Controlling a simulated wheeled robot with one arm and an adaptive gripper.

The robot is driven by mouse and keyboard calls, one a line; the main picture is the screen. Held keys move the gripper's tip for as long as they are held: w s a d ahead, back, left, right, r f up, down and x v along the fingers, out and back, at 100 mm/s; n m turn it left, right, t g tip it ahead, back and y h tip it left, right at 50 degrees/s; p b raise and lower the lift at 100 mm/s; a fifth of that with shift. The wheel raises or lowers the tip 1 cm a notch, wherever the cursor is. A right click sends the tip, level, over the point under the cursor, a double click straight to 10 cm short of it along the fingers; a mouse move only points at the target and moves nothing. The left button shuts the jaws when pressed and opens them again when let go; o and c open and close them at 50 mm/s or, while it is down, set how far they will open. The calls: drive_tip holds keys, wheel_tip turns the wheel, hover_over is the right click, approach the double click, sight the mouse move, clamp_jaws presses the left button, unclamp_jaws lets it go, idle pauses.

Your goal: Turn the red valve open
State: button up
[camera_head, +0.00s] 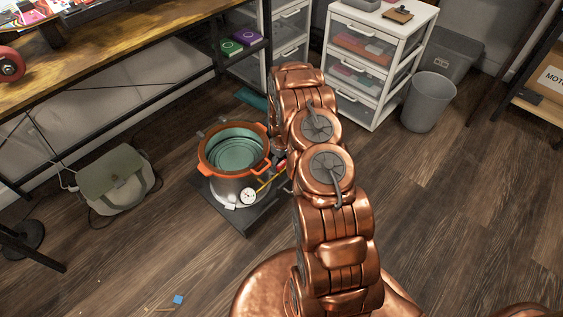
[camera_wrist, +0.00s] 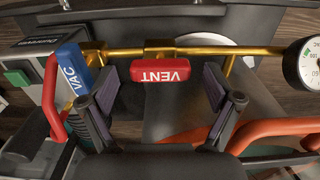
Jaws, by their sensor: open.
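The red valve (camera_wrist: 160,70) is a red handle marked VENT on a brass pipe (camera_wrist: 125,52), in the upper middle of the wrist view. My gripper (camera_wrist: 161,88) is open, with one dark finger on each side of the red handle and a visible gap to each. It is not closed on the handle. In the head view, my copper arm reaches over the pot's right side and hides the gripper. A small red part (camera_head: 281,166) shows there beside the arm, near the brass pipe.
A blue handle marked VAC (camera_wrist: 68,63) sits left of the red one. A pressure gauge (camera_wrist: 310,62) is at the right. The pot (camera_head: 205,165) with an orange rim stands on a dark base (camera_head: 240,222). A white drawer unit (camera_head: 383,60) stands behind. The floor in front is mostly clear.

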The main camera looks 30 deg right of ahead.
sight(281, 163)
drive_tip(key=shift+f, duration=0.1)
drive_tip(key=m+b, duration=0.5)
drive_tip(key=m, duration=0.1)
drive_tip(key=shift+f, duration=0.2)
drive_tip(key=m+b, duration=0.7)
drive_tip(key=b, duration=0.1)
drive_tip(key=shift+m+b, duration=0.3)
drive_tip(key=shift+b, duration=0.1)
drive_tip(key=m+b, duration=0.4)
drive_tip(key=b, duration=0.3)
drive_tip(key=shift+r, duration=0.1)
drive_tip(key=shift+m, duration=0.3)
wheel_tip(281, 163, up, 8)
drive_tip(key=p, duration=0.4)
drive_tip(key=shift+r, duration=0.25)
drive_tip(key=s+a+r+n+p, duration=0.1)
drive_tip(key=s+a+r+n, duration=0.2)
drive_tip(key=s+a+r, duration=0.3)
drive_tip(key=s+a+r+n+g+p, duration=0.1)
drive_tip(key=s+a+r+n, duration=0.2)
drive_tip(key=s+a+r, duration=0.3)
drive_tip(key=shift+s+r+g, duration=0.3)
drive_tip(key=shift+s+r, duration=1.85)
drive_tip(key=shift+r, duration=0.65)
